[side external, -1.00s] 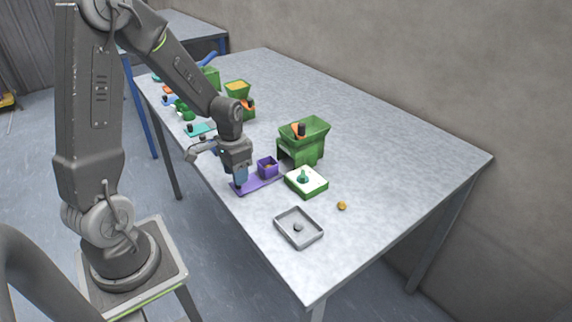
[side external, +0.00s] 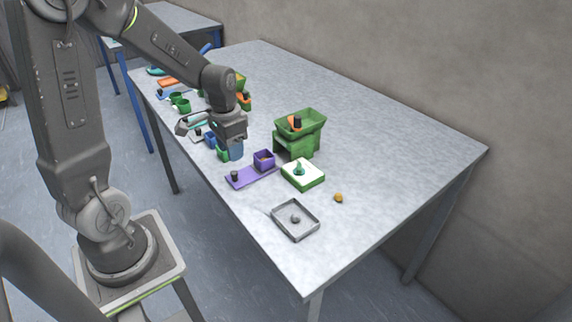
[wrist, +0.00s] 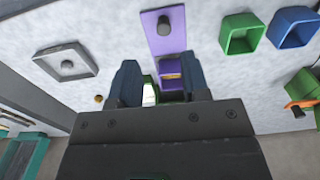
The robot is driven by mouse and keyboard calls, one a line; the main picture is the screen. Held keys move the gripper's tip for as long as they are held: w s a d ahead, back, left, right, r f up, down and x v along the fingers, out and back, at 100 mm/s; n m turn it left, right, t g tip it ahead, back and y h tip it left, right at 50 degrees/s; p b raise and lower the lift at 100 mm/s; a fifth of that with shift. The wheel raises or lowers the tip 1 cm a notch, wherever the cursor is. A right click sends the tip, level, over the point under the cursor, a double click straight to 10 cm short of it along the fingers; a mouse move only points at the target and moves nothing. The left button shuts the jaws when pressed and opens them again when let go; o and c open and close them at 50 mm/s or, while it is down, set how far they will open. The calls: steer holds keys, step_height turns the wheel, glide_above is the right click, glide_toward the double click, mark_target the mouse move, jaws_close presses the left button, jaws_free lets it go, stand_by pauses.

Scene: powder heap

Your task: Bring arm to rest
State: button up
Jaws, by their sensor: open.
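My gripper (side external: 234,152) hangs over the near edge of the table (side external: 390,150) in the side view, beside the purple board. Its two blue-grey fingers (wrist: 154,85) are apart in the wrist view, and nothing shows held between them. The purple board (side external: 243,178) lies flat with a small dark knob (side external: 235,175) at one end and a purple cup (side external: 264,160) at the other. The board also shows in the wrist view (wrist: 164,48), partly hidden by my gripper. My gripper hides part of a green cup (side external: 222,154) in the side view.
A green hopper (side external: 300,130) stands behind a green and white block (side external: 303,174). A grey tray (side external: 277,222) and a small orange-yellow piece (side external: 338,197) lie to the right. A blue cup (wrist: 293,27) and green cup (wrist: 241,33) stand beside the board. The table's right part is clear.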

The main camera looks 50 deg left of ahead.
steer(key=s+d+r+t, duration=0.5)
steer(key=s+d+r, duration=0.5)
steer(key=d+r, duration=0.4)
steer(key=shift+d, duration=0.4)
